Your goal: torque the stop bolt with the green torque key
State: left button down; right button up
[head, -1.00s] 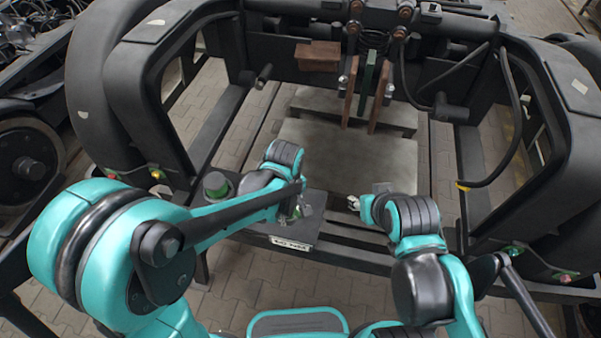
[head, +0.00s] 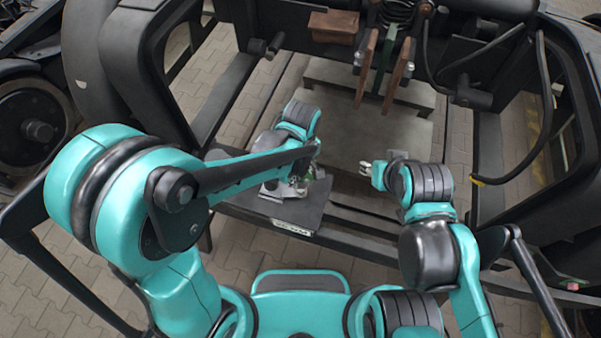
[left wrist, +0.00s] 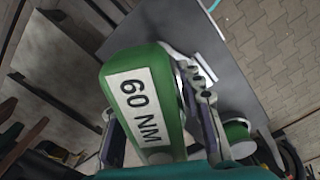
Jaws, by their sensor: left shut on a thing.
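The green torque key (left wrist: 148,95), with a white label reading 60 NM, fills the middle of the left wrist view. My left gripper (left wrist: 160,130) is shut on it, one finger on each side. In the head view my left gripper (head: 298,186) is over a dark shelf (head: 312,208) at the bogie's near edge; the key is mostly hidden there by the arm. My right gripper (head: 367,170) hangs over the bogie's middle with nothing visible in it; its finger gap is too small to judge. I cannot make out the stop bolt.
A round green-rimmed part (left wrist: 238,137) stands on the shelf beside the key. Brown upright plates (head: 378,70) and a brown block (head: 334,26) are at the back of the bogie. Dark frame sides rise left and right. A pale flat plate (head: 345,130) lies in the middle.

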pick_arm(q)
jog(key=shift+s+f+b, duration=0.1)
jog(key=shift+f+b, duration=0.3)
jog(key=shift+f, duration=0.15)
jog(key=shift+f+b, duration=2.5)
jog(key=shift+f, duration=0.3)
jog(key=shift+m, duration=1)
jog(key=shift+m, duration=0.9)
